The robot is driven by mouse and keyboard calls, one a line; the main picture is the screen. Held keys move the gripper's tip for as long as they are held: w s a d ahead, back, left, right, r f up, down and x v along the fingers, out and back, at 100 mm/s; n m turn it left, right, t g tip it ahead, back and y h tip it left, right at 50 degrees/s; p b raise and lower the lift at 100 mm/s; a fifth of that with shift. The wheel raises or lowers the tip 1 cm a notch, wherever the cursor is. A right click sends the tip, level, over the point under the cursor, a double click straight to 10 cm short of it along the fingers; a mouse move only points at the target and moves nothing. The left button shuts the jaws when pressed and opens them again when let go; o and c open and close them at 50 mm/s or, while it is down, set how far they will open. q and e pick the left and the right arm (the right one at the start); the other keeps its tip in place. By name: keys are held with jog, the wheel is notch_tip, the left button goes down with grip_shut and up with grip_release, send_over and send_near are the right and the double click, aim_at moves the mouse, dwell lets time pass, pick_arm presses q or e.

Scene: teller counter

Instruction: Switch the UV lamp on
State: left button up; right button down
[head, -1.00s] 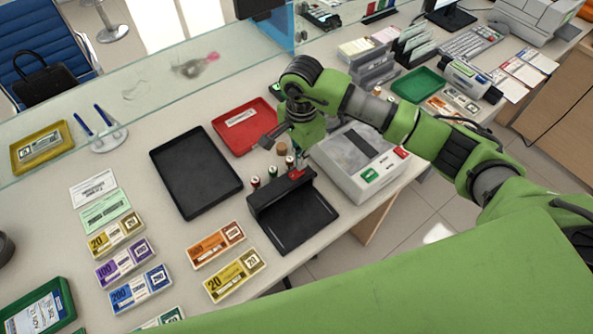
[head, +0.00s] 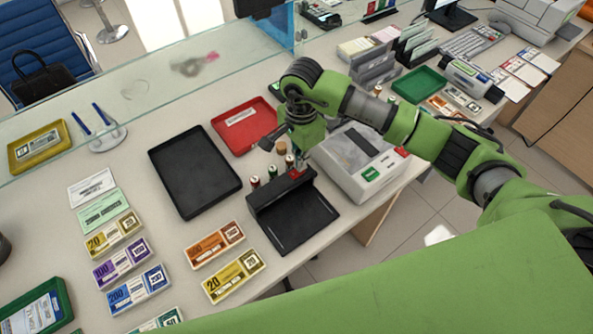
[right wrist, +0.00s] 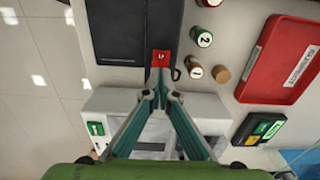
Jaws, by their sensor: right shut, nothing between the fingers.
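The UV lamp (head: 262,197) is a black unit with a raised hood and a flat black bed in front, standing near the counter's front edge. Its red switch (right wrist: 161,58) is on the end of the hood and shows clearly in the right wrist view. My right gripper (right wrist: 161,93) is shut and empty, its tips pointing at the red switch and very close to it. I cannot tell whether they touch. In the head view, my right gripper (head: 302,163) is over the hood's right end and partly covers the switch. No glow shows from the lamp. My left gripper is not in view.
A white and grey machine (head: 362,180) stands close to the right of the lamp. Several small stamps, one green-topped (right wrist: 202,37), stand behind it. A red tray (head: 240,145) and a black tray (head: 165,178) lie to the left. Banknote bundles (head: 232,275) lie in front left.

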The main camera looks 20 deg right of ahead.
jog(key=shift+f+b, duration=0.5)
jog(key=shift+f, duration=0.05)
jog(key=shift+s, duration=0.1)
jog(key=shift+r+p, duration=0.45)
jog(key=shift+r, duration=0.4)
jog(key=shift+r+p, duration=1.1)
jog(key=shift+r, duration=1.6)
